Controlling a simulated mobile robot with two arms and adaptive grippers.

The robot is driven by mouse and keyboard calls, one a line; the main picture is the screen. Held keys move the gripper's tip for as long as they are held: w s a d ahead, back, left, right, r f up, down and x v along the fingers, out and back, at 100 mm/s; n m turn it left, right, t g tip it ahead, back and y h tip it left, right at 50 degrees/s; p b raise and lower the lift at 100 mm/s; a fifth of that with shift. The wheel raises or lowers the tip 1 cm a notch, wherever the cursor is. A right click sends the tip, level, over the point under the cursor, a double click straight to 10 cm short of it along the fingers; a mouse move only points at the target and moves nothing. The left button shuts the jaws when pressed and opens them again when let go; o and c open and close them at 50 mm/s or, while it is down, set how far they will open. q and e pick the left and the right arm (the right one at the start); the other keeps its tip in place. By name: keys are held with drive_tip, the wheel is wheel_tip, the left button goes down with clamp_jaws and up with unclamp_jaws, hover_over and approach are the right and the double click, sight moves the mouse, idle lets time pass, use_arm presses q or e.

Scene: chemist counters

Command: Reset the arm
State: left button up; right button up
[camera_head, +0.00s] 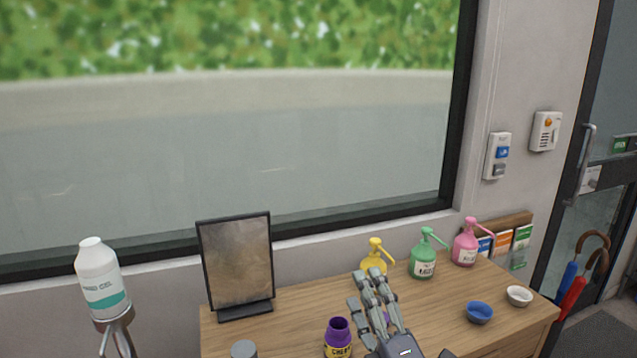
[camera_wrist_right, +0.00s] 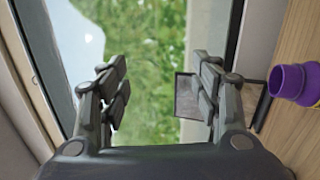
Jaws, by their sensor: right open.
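My right gripper (camera_head: 369,290) reaches in from the bottom of the head view, above the wooden counter. Its fingers point toward the yellow pump bottle (camera_head: 374,256) and hide part of the counter. In the right wrist view the gripper (camera_wrist_right: 160,85) has its two fingers spread wide apart with nothing between them. The purple and yellow bottle (camera_head: 338,338) stands just left of the gripper in the head view. Its purple neck also shows at the right edge of the wrist view (camera_wrist_right: 296,84). My left gripper is not in view.
The wooden counter (camera_head: 290,318) carries a dark-framed panel (camera_head: 237,262), green (camera_head: 423,262) and pink (camera_head: 466,244) pump bottles, a blue bowl (camera_head: 479,313) and a white bowl (camera_head: 519,296). A hand gel bottle (camera_head: 100,280) stands at left. A window lies behind.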

drive_tip(key=s+d+f+m+g+h, duration=0.3)
drive_tip(key=s+d+f+m+g, duration=0.15)
drive_tip(key=f+m, duration=0.4)
drive_tip(key=s+d+f+m+g+h, duration=0.35)
drive_tip(key=d+f+m, duration=0.2)
drive_tip(key=f, duration=0.55)
drive_tip(key=s+d+f+m+g, duration=0.1)
drive_tip(key=s+f+m+g, duration=0.35)
drive_tip(key=s, duration=0.65)
drive_tip(key=s+d+f+m+g, duration=0.1)
drive_tip(key=s+f+m+g, duration=0.1)
drive_tip(key=s+f+g, duration=0.65)
drive_tip(key=s+f+t, duration=0.3)
drive_tip(key=f, duration=2.1)
drive_tip(key=s+d+f+n+g, duration=0.1)
drive_tip(key=s+d+f, duration=0.2)
drive_tip(key=s+f, duration=1.4)
drive_tip(key=shift+s, duration=0.3)
